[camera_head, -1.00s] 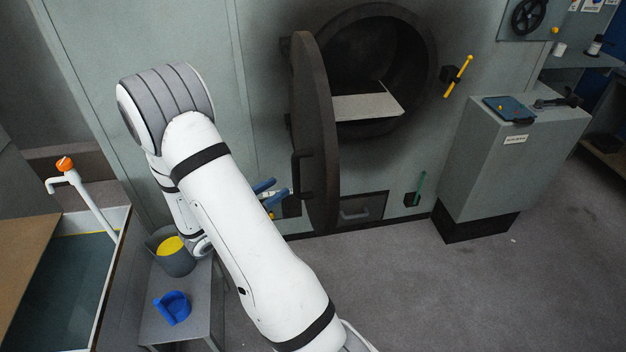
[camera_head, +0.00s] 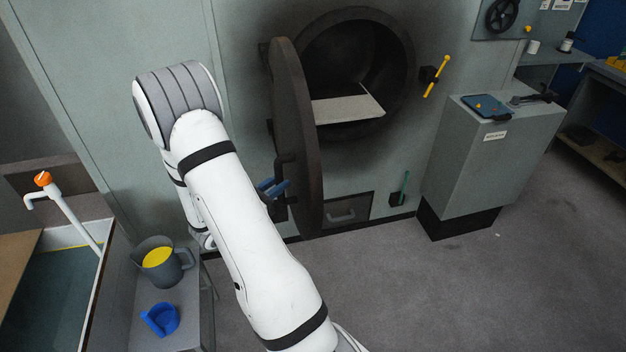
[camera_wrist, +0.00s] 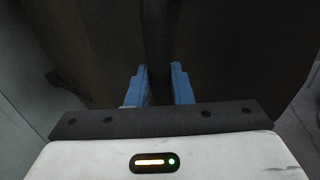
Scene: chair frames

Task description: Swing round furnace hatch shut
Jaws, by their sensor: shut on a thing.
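The round furnace hatch (camera_head: 297,130) is a thick dark disc, standing wide open and seen almost edge-on, at the left side of the round furnace opening (camera_head: 345,55). A dark bar handle (camera_head: 284,168) is on its left-hand face. My gripper (camera_head: 273,187), with blue fingers, is at this handle and shut on it. In the wrist view, the fingers of my gripper (camera_wrist: 158,88) stand either side of a dark upright bar (camera_wrist: 156,40). The exact contact is too dark to see. My white arm hides part of the furnace wall.
A pale shelf (camera_head: 345,109) lies in the opening. A yellow-handled lever (camera_head: 436,76) is right of it, and a grey cabinet (camera_head: 490,150) stands farther right. A side table with a jug (camera_head: 181,262) and a blue scoop (camera_head: 160,318) is at left. Floor before the furnace is clear.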

